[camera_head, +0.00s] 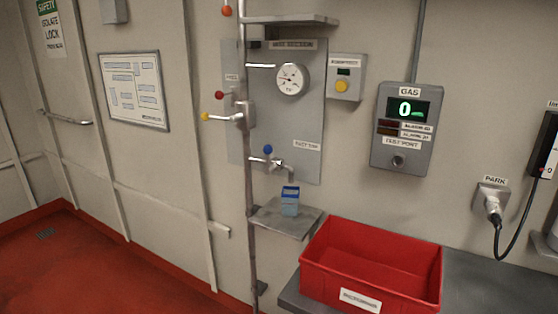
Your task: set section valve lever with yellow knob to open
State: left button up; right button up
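The lever with the yellow knob (205,117) sticks out to the left from a grey valve body (242,114) on the vertical pipe, and lies close to level. A red knob (219,94) sits just above it on the same valve area. A blue knob (268,149) stands on a tap lower down, and an orange-red knob (227,10) shows at the top of the pipe. Position labels for the lever are too small to read. Neither of my grippers shows in the head view.
A small shelf (268,220) below the tap carries a blue container (290,201). A red bin (330,285) stands on the grey bench (480,285) at right. A gauge (290,79) and a gas display (405,128) hang on the wall. The red floor (110,265) at left is clear.

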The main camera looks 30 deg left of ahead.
aim_at(205, 116)
jog(key=u, duration=1.25)
